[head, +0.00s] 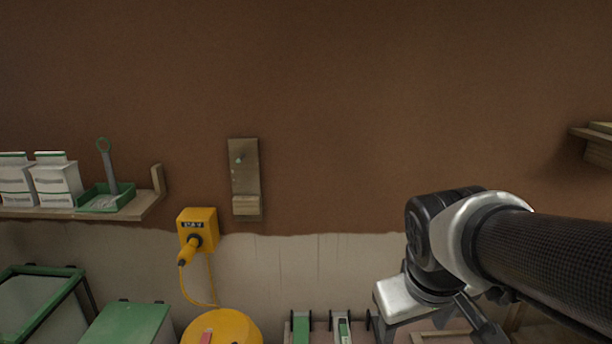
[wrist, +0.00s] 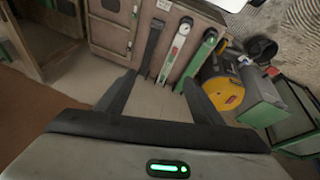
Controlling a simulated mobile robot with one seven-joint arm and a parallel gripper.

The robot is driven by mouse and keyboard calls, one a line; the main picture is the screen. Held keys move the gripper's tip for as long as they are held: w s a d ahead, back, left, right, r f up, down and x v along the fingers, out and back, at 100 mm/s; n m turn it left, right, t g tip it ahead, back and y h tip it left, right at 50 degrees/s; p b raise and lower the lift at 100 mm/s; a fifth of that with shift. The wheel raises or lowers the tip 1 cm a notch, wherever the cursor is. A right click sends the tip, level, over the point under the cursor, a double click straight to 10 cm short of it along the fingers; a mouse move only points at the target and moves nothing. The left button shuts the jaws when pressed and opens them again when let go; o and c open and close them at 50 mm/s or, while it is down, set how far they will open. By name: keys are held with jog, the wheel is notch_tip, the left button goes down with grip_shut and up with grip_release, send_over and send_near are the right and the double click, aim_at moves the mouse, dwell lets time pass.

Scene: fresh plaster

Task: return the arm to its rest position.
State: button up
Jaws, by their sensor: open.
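My arm (head: 540,255) reaches in from the right edge of the head view, its dark sleeve ending in a pale and black joint. Its lower end drops out of the bottom of that view, so I cannot make out the fingertips there. In the wrist view my gripper (wrist: 159,78) has its two dark fingers spread apart with nothing between them. Beyond the fingers are pale floor and a low cabinet (wrist: 108,34) with several upright tools leaning at its side, including a green level (wrist: 201,55). The fingers appear apart from these.
A shelf (head: 146,204) at left holds white boxes (head: 56,181) and a green tray (head: 97,204). A yellow socket box (head: 197,226) with a plugged cord and a wooden bracket (head: 244,170) are on the wall. A yellow round thing (head: 235,324) stands below. Another shelf (head: 597,148) juts in at right.

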jog(key=s+a+r+m+t+y, duration=0.1)
jog(key=s+a+r+m, duration=0.15)
jog(key=s, duration=0.35)
notch_tip(320, 180, up, 18)
jog(key=p, duration=1.7)
jog(key=shift+w, duration=0.15)
